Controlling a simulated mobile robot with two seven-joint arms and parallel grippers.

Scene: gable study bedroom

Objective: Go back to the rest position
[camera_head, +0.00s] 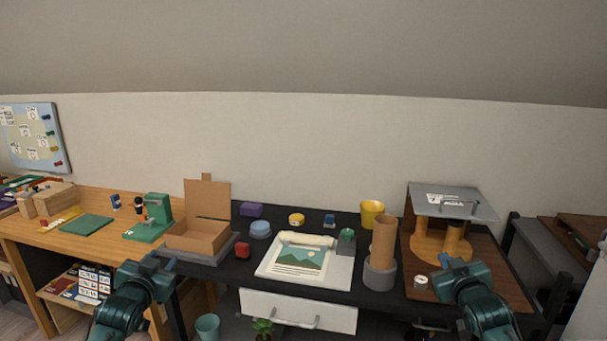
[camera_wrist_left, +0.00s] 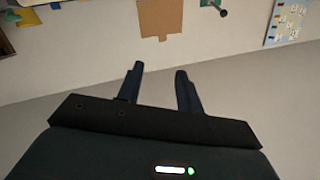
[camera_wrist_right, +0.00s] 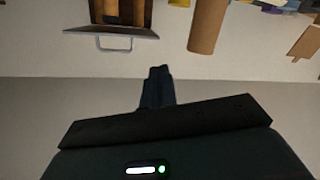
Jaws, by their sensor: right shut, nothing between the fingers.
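My left gripper (camera_head: 156,266) is at the lower left of the head view, in front of the open cardboard box (camera_head: 196,236). In the left wrist view its two fingers (camera_wrist_left: 160,68) stand apart with nothing between them. My right gripper (camera_head: 449,264) is at the lower right of the head view, in front of the wooden board with the grey-topped stand (camera_head: 455,203). In the right wrist view its fingers (camera_wrist_right: 159,70) are together and hold nothing. Both grippers appear raised at the desk's near side, touching no object that I can see.
The dark desk holds a picture sheet (camera_head: 300,262), a cardboard tube (camera_head: 383,243), a yellow cup (camera_head: 371,213) and small coloured items. A white drawer (camera_head: 298,310) is at the desk's front. A wooden desk (camera_head: 90,243) with a green tool (camera_head: 154,217) stands left.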

